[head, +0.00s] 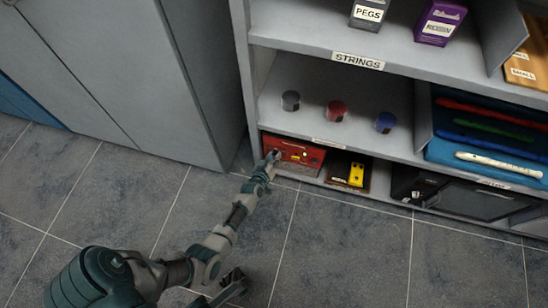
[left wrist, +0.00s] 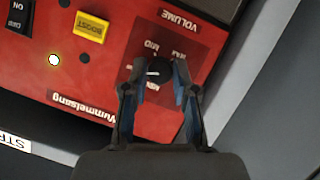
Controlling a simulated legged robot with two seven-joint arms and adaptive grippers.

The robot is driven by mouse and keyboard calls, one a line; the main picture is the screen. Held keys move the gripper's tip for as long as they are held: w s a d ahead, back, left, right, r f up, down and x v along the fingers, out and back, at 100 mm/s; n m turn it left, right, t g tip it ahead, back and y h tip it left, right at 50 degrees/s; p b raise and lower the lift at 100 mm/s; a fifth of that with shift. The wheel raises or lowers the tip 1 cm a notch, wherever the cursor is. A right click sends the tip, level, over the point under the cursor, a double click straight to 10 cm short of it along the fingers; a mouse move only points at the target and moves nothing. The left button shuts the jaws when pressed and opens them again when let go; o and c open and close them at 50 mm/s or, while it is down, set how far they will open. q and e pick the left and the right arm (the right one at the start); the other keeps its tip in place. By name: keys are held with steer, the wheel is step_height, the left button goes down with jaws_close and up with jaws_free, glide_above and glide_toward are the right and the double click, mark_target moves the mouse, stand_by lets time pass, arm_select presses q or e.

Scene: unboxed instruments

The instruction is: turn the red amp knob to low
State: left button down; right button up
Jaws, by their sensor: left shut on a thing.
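The red amp (head: 292,154) sits at the left end of the shelf unit's bottom compartment. My left gripper (head: 272,158) reaches its front panel near the left side. In the left wrist view, the red amp panel (left wrist: 85,60) appears upside down. My left gripper (left wrist: 158,75) is shut on the black volume knob (left wrist: 158,70), with a finger on each side. The knob has a white pointer line. The dial labels around it, including MID, are partly covered by the fingers. My right gripper (head: 232,280) is low in the head view, off the amp; its jaws are unclear.
A yellow BOOST button (left wrist: 91,27), an ON/OFF switch (left wrist: 17,14) and a lit lamp (left wrist: 54,60) are on the panel. A black box with a yellow item (head: 356,174) stands right of the amp. Three small pots, one red (head: 336,110), stand above. The floor is clear.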

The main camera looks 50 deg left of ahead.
arm_select(q)
steer(key=c, duration=0.9)
jaws_free()
steer(key=v, duration=1.2)
